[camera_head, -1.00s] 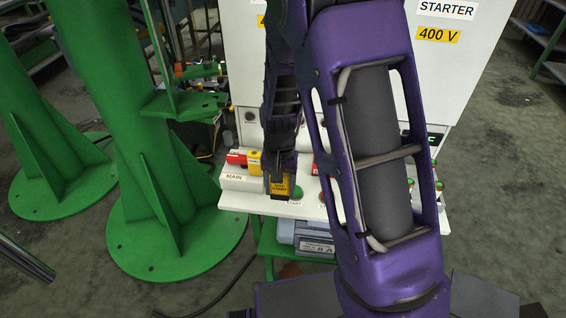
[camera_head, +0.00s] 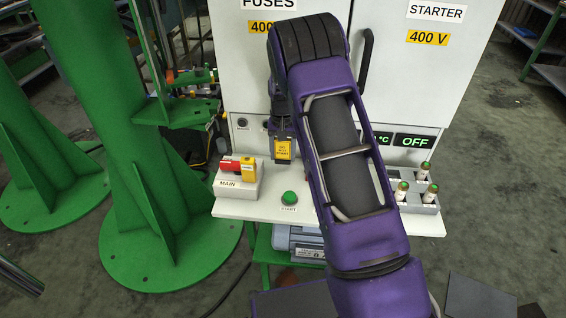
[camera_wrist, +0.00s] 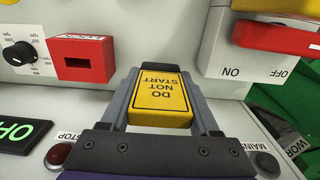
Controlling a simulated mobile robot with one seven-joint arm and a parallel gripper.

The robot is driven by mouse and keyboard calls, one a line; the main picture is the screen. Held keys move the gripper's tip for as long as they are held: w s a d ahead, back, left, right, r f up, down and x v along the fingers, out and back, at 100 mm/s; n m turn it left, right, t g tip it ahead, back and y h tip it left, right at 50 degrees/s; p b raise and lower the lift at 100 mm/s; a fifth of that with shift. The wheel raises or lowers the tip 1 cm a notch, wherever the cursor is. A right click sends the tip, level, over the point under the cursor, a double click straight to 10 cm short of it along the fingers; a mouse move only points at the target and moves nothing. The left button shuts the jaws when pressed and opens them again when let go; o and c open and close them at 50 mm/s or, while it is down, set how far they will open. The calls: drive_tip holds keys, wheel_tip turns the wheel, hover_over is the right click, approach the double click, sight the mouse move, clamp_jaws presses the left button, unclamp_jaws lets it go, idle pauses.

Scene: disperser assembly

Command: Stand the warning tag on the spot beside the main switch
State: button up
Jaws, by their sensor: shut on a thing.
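The warning tag (camera_head: 283,150) is yellow with a black frame and reads DO NOT START. My gripper (camera_head: 283,137) is shut on it, and it shows between both fingers in the wrist view (camera_wrist: 160,92). The main switch (camera_head: 236,174) has a red and yellow handle on a white box labelled MAIN, at the left end of the white shelf (camera_head: 262,208). In the wrist view the main switch box (camera_wrist: 228,58) with ON and OFF is right of the tag, apart from it. The tag looks raised above the shelf. I cannot make out a marked spot.
A green START button (camera_head: 289,198) is at the shelf's front. A red slotted block (camera_wrist: 80,58), a black dial (camera_wrist: 19,54) and a red STOP button (camera_wrist: 60,155) are near. The white cabinet (camera_head: 240,80) rises behind; a green post stands left.

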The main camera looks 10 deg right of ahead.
sight(283, 162)
drive_tip(key=shift+w+f, duration=0.2)
drive_tip(key=shift+f, duration=1.8)
drive_tip(key=shift+f+b, duration=0.1)
drive_tip(key=shift+b, duration=0.25)
drive_tip(key=o, duration=1.4)
drive_tip(key=shift+f, duration=0.1)
wheel_tip(283, 162, up, 12)
drive_tip(key=shift+r+p, duration=0.2)
drive_tip(key=shift+p, duration=0.6)
